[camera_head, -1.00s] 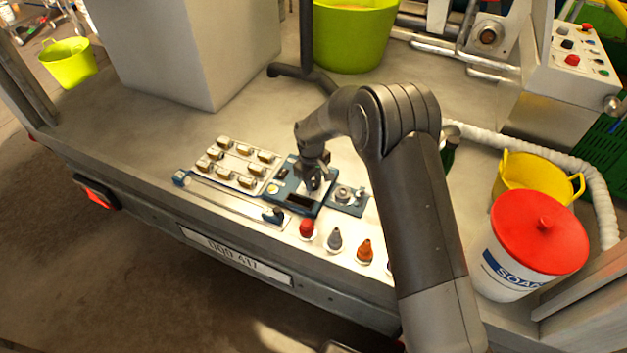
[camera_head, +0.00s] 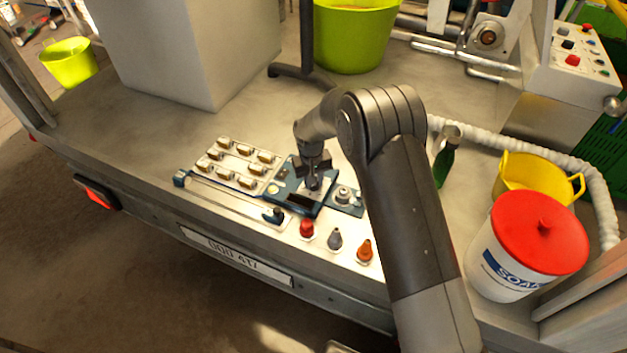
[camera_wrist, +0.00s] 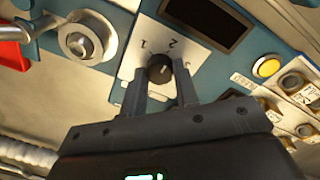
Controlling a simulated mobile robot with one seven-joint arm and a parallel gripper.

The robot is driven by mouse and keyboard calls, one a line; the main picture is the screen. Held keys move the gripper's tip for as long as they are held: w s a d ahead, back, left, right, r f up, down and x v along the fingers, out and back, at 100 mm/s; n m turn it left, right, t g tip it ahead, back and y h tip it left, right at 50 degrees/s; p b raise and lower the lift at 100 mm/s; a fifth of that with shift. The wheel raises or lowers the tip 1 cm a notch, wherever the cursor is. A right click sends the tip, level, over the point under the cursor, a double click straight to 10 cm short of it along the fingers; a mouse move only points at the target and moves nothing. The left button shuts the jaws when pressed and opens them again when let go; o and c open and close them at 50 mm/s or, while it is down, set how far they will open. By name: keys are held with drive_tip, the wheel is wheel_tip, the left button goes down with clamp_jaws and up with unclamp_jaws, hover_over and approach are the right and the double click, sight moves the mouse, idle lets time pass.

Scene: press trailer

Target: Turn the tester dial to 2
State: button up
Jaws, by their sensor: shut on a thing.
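The tester (camera_head: 292,203) is a blue panel on the trailer bed with a dark display (camera_wrist: 207,20). Its dial is a small black round knob (camera_wrist: 160,66) on a white plate (camera_wrist: 146,42). The numerals 1 and 2 show on the plate above the knob, with a further mark at the right partly hidden by a finger. My gripper (camera_wrist: 160,80) is shut on the dial, one finger on each side of it. The dial's pointer direction is hard to tell. In the head view my gripper (camera_head: 313,182) is over the tester and hides the dial.
A round metal fitting (camera_wrist: 82,42) is beside the dial, and a yellow button (camera_wrist: 267,67) is on the other side. A switch panel (camera_head: 236,165) lies left of the tester. Red, grey and orange pieces (camera_head: 335,240) stand in front. A soap bucket (camera_head: 510,265) stands right.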

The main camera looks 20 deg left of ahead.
drive_tip(key=o, duration=1)
drive_tip(key=r, duration=1.1)
drive_tip(key=shift+s+a, duration=0.2)
drive_tip(key=shift+a, duration=0.05)
drive_tip(key=shift+f, duration=0.1)
